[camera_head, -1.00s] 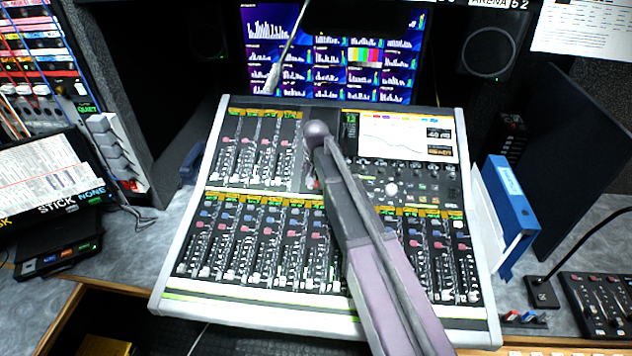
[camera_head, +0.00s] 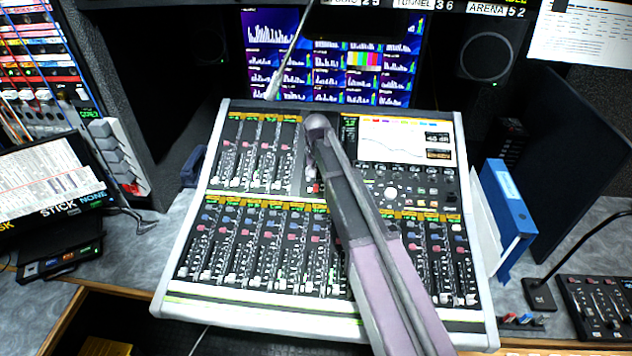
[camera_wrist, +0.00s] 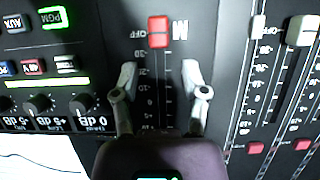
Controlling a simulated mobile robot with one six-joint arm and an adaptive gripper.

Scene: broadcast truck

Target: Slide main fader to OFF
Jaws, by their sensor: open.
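The main fader's red cap (camera_wrist: 158,31) is at the top of its slot in the wrist view, level with the OFF mark and beside a large M. The lettering there is upside down. My gripper (camera_wrist: 160,72) is open, with one finger on each side of the slot and the cap just beyond the fingertips, apart from both. In the head view the red cap (camera_head: 316,188) shows small at the lower end of the strip by my arm's end. My fingers are hard to make out there.
The mixing console (camera_head: 174,290) has several more faders beside the main one, some with white caps (camera_wrist: 302,30). A blue binder (camera_head: 508,205) stands at the console's right.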

